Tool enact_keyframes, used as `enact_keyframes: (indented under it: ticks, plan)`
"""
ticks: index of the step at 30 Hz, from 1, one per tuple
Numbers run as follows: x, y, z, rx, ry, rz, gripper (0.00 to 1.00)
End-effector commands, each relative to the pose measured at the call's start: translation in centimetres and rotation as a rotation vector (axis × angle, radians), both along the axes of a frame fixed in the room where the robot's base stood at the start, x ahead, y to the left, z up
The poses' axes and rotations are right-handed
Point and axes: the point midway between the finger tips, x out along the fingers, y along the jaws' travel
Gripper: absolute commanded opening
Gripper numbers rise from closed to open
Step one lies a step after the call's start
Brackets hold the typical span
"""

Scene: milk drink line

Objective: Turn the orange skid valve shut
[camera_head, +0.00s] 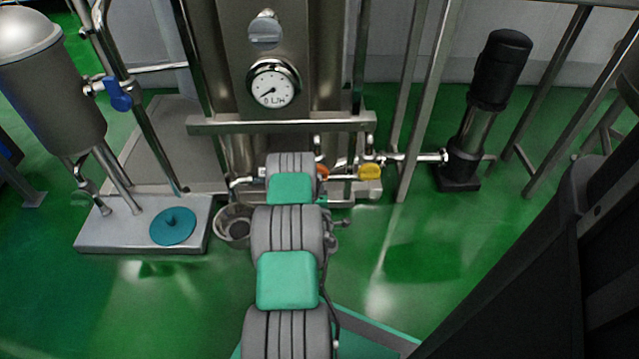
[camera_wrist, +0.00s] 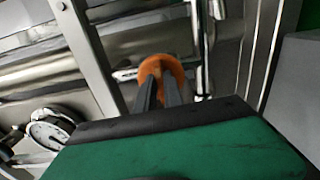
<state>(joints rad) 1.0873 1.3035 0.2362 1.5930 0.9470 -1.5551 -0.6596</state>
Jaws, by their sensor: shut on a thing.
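The orange skid valve (camera_wrist: 160,68) has a rounded orange handle, seen in the wrist view beyond my fingers. My gripper (camera_wrist: 161,92) is shut on this handle, with its two dark fingers close together against it. The fingers cover the lower middle of the handle. In the head view only a small bit of the orange valve (camera_head: 321,171) shows at the right of my arm. My arm hides the rest of it and the gripper there.
A yellow valve (camera_head: 370,172) sits on the pipe just right of the orange one. A round gauge (camera_head: 272,87) is on the steel skid above. A steel bucket (camera_head: 234,224) stands on the floor left of my arm. A black pump (camera_head: 488,100) stands at the right.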

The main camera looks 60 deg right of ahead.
Motion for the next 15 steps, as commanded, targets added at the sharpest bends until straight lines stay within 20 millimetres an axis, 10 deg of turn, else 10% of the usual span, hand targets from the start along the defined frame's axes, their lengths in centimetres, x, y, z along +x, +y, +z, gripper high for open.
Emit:
enact_keyframes:
  ticks: [15]
  plan:
    - [0.02,-0.08,0.03,0.023,-0.049,-0.001,0.00]
